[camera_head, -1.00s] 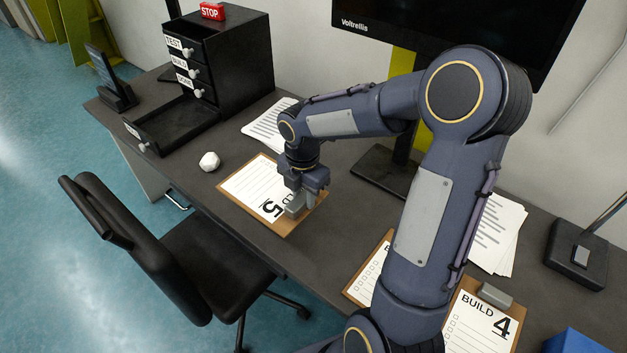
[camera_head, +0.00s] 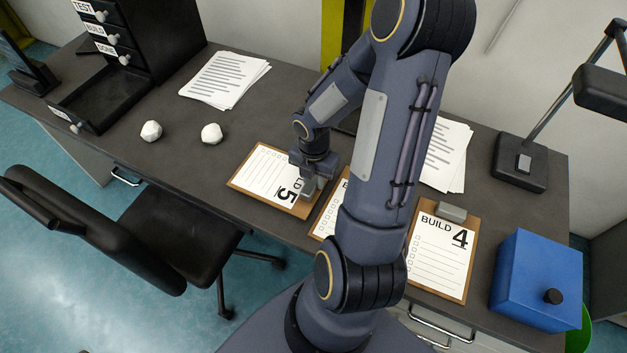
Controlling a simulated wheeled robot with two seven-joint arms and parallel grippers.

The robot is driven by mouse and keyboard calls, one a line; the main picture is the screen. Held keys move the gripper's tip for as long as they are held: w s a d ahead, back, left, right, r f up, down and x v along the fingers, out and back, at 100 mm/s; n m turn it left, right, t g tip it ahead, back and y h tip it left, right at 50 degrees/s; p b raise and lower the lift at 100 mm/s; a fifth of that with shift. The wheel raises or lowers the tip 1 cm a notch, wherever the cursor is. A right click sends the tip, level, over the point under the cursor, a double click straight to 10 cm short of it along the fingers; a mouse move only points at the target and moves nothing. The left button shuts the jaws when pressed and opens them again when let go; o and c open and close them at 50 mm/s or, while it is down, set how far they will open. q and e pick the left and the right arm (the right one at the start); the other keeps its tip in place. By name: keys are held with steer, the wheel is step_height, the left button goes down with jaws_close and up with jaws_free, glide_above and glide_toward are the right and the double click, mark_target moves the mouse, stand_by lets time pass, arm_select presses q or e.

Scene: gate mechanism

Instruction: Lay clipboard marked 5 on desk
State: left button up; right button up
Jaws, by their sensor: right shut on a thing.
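The clipboard marked 5 (camera_head: 262,178) lies at or just over the desk (camera_head: 195,145), its number turned sideways; I cannot tell whether it touches. My right gripper (camera_head: 308,185) is shut on its clip end, at the clipboard's right side. The arm hides part of the desk behind it. Another clipboard (camera_head: 325,215) lies right beside it, mostly hidden by my arm. The clipboard marked BUILD 4 (camera_head: 440,255) lies farther right. My left gripper is not in view.
Two white crumpled balls (camera_head: 211,133) and a paper stack (camera_head: 224,78) lie left of the clipboard. A black drawer unit (camera_head: 150,50) with an open drawer stands at the far left. A blue box (camera_head: 538,278) and a lamp (camera_head: 522,160) stand right. A chair (camera_head: 165,235) is in front.

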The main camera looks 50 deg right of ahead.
steer(key=shift+f, duration=0.6)
steer(key=shift+f, duration=0.1)
steer(key=o, duration=0.5)
steer(key=shift+f, duration=0.1)
steer(key=o, duration=0.5)
